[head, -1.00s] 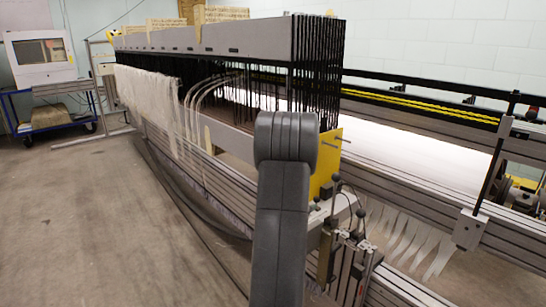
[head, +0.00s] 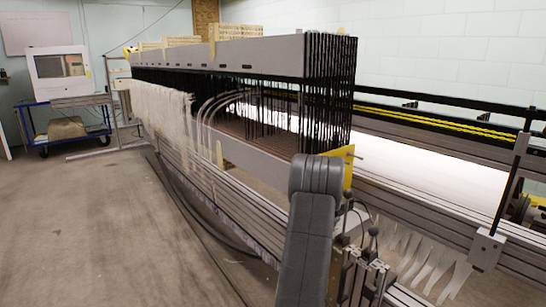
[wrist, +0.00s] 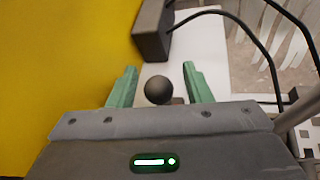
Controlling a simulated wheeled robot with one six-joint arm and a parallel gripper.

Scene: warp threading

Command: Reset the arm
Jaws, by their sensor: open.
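My gripper (wrist: 157,88) shows in the wrist view with its two green fingers apart. A dark round knob (wrist: 158,90) shows between the fingers; I cannot tell how far beyond the tips it lies. Nothing is visibly held. In the head view my grey arm rises in front of the near end of the long weaving machine (head: 230,55), and the gripper itself is hidden there.
A yellow plate (wrist: 60,60) fills the left of the wrist view. A dark box (wrist: 153,30) with black cables (wrist: 235,20) stands beyond the fingers. In the head view, a blue cart (head: 62,120) stands far left, and the floor (head: 90,220) at left is clear.

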